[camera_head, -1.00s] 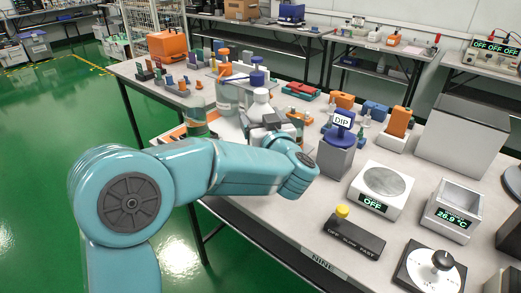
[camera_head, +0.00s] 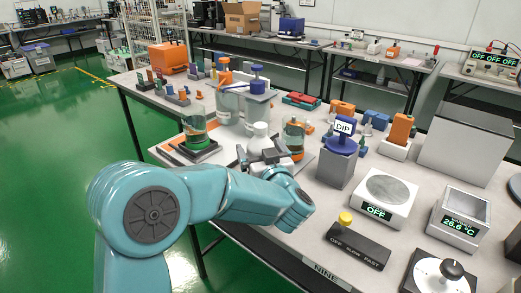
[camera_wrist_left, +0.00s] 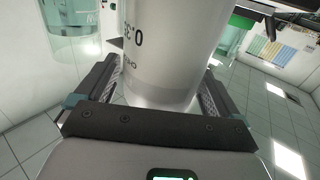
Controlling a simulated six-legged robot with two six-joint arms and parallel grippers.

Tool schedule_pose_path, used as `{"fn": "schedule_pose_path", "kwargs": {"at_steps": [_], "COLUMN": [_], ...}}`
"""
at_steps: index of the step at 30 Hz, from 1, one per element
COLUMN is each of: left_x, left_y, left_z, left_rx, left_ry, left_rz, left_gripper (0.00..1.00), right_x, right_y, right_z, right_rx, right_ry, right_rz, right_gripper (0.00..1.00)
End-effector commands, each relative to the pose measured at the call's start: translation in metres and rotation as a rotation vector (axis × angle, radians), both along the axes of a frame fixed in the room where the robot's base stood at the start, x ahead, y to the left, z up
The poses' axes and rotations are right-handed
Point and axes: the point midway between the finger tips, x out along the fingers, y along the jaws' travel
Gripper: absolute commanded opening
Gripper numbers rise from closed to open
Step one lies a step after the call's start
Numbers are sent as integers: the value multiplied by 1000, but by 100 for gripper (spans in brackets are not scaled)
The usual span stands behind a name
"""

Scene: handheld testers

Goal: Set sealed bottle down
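My right gripper is not in view.
A glass jar (camera_head: 195,128) stands left of the bottle, and an orange-capped amber jar (camera_head: 294,140) close on its right. The bench's front edge is beneath my arm.

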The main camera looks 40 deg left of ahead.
Motion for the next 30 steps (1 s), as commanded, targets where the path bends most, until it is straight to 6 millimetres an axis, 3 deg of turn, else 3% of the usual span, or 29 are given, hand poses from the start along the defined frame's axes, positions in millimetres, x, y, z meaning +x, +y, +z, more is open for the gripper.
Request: {"fn": "schedule_pose_path", "kwargs": {"at_steps": [9, 21, 30], "left_x": [-1, -53, -74], "left_y": [-2, -69, -94], "left_z": [5, 5, 4], "left_rx": [0, 1, 1], "left_ry": [0, 1, 0], "left_rz": [-1, -5, 0], "left_gripper": [100, 100, 100], "right_x": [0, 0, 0], "right_y": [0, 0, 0], "right_z": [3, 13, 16], "right_rx": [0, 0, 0], "right_ry": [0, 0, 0], "right_rz": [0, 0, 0], "right_gripper": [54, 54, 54]}}
